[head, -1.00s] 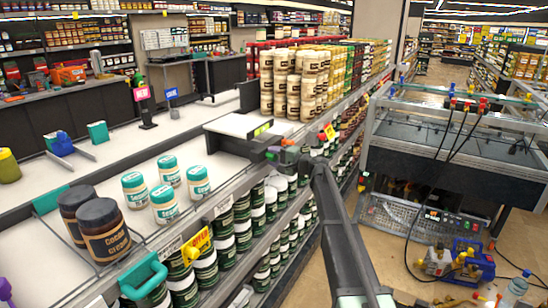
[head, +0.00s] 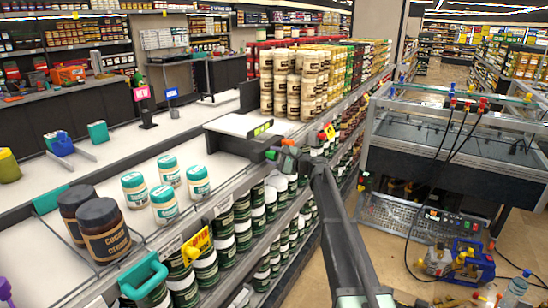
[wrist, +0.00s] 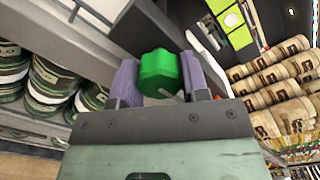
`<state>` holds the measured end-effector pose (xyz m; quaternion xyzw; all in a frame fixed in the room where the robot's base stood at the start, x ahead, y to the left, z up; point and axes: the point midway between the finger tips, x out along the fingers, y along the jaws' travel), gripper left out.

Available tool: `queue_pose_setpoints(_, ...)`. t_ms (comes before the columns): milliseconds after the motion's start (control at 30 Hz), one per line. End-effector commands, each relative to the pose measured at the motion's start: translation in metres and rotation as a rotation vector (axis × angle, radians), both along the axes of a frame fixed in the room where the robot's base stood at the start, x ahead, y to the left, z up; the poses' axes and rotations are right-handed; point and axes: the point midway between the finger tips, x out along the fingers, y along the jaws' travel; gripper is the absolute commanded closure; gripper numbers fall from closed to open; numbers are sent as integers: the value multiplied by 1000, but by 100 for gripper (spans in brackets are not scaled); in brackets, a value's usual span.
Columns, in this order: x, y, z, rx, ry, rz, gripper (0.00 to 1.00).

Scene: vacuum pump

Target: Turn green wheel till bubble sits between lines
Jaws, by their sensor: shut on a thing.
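The green wheel (wrist: 160,72) is between the purple-grey fingers of my gripper (wrist: 160,84) in the wrist view. My gripper is shut on it, with one finger on each side. In the head view my gripper (head: 281,153) is at the front edge of the white levelling platform (head: 232,124), at the end of my arm.
Stacked cream jars (head: 291,82) stand close behind the platform. Dark green jars (head: 243,222) fill the shelf below. A metal frame bench (head: 450,150) stands across the aisle at right.

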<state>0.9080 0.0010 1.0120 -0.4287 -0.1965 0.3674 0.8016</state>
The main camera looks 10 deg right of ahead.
Motion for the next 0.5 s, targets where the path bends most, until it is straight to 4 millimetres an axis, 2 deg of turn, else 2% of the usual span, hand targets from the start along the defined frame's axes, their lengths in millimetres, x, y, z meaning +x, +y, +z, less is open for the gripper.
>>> queue_pose_setpoints(333,-1,0,-1,0,1,1,82)
queue_pose_setpoints(367,-1,0,0,0,1,1,54)
queue_pose_setpoints(500,-1,0,0,0,1,1,33)
